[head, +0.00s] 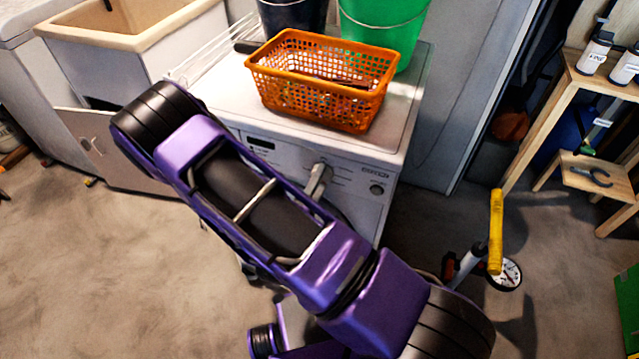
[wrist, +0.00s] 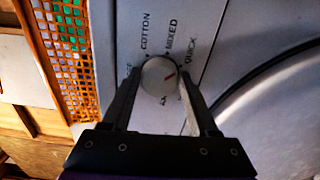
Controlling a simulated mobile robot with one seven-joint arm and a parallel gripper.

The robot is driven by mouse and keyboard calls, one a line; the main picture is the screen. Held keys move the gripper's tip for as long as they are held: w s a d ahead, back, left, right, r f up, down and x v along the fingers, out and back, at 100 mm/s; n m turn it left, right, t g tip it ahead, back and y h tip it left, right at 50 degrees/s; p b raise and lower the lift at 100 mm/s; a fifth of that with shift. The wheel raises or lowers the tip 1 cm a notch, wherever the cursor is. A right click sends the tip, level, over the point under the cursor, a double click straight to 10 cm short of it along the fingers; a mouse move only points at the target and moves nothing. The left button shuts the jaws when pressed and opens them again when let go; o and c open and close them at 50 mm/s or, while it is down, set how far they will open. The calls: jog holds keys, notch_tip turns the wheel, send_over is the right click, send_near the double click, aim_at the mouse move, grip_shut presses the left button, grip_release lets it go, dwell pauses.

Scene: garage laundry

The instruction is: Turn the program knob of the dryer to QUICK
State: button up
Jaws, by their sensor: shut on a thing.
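The dryer (head: 395,125) stands in the middle of the head view, its front panel partly hidden by my purple arm. In the wrist view the round, pale program knob (wrist: 155,68) sits on the white panel. The MIXED label (wrist: 172,37) and COTTON label (wrist: 147,30) are further left. My gripper (wrist: 158,76) is shut on the knob, one finger on each side. The head view does not show its fingertips clearly.
An orange basket (head: 320,112) stands on the dryer top, with a green bucket (head: 400,35) and a dark bucket (head: 290,18) behind. A sink cabinet (head: 110,65) is at left. A yellow-handled tool (head: 496,230) stands right of the dryer. Floor is open at lower left.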

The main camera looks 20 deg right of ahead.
jog(key=shift+m, duration=1.1)
jog(key=o, duration=1.4)
jog(key=shift+c, duration=0.2)
jog(key=shift+s+a, duration=0.1)
jog(key=v, duration=1.7)
